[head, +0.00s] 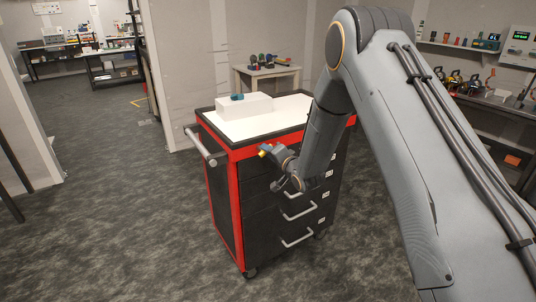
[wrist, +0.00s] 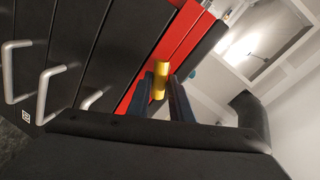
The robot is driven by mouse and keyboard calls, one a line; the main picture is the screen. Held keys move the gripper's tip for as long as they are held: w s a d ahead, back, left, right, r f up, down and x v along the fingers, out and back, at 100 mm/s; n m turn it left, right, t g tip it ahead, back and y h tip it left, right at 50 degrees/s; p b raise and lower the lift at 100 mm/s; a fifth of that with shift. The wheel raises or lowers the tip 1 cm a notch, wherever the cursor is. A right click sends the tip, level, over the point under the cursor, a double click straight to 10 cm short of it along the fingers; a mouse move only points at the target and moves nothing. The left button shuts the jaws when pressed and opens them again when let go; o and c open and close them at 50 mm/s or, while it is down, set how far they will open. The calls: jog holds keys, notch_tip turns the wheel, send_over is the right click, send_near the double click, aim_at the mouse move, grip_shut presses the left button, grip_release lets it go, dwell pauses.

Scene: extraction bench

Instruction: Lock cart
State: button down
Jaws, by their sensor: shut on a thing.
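The cart (head: 225,195) is a red and black tool cart with several drawers and a white top; it stands upright on casters in mid-floor. My gripper (head: 268,151) is at the upper front of the cart, near its red top band. It is shut on a small yellow piece (wrist: 159,80), which lies between the two dark fingers in the wrist view. The piece sits against or very near the red band (wrist: 185,30); I cannot tell if it is joined to the cart. Its far end is hidden.
A white box (head: 243,106) with a small teal object lies on the cart top. A side handle (head: 204,148) sticks out at the cart's left. Drawer handles (head: 297,241) protrude in front. A small table (head: 266,74) stands behind. The carpet to the left is clear.

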jog(key=m, duration=0.4)
jog(key=shift+w+d+f+g+y+b, duration=0.15)
jog(key=shift+d+f+g+y+b, duration=0.15)
jog(key=shift+g+y, duration=0.1)
jog(key=shift+m, duration=0.3)
jog(key=c, duration=1.6)
grip_release()
jog(key=shift+a, duration=0.1)
jog(key=b+v, duration=0.1)
jog(key=v, duration=0.6)
jog(key=shift+s+d+r, duration=0.1)
jog(key=shift+s+d, duration=0.15)
jog(key=shift+d, duration=0.05)
